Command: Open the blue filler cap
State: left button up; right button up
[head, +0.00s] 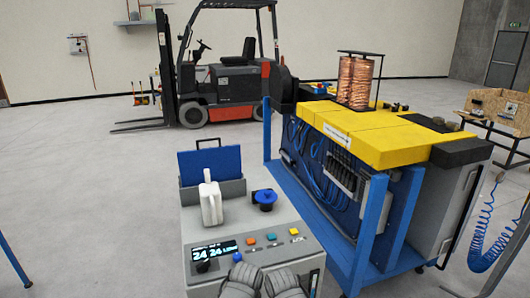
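The blue filler cap (265,197) sits on the sloped top of a grey control box (230,223), seated on a dark round base. It looks closed. A white jug (211,203) with a handle stands just left of it. Two dark ribbed parts show side by side at the bottom edge, in front of the box's panel. They look like the ends of my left arm (241,276) and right arm (284,284), well short of the cap. Their fingers cannot be made out, and nothing is seen held in them.
The box has a lit display (214,251), a black knob (207,265) and coloured buttons (272,237). An open blue lid (210,165) stands behind the jug. A yellow-topped machine (375,134) on a blue frame stands close on the right. A forklift (222,85) is farther back. The left floor is clear.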

aim_at(264, 197)
jog(key=i+l+u, duration=0.1)
jog(key=l, duration=0.25)
jog(key=i+l+u, duration=0.25)
jog(key=i+l, duration=0.15)
jog(key=l, duration=0.35)
jog(key=i+l+u, duration=0.15)
jog(key=l, duration=0.25)
jog(key=i+l+u, duration=0.1)
jog(key=l, duration=0.3)
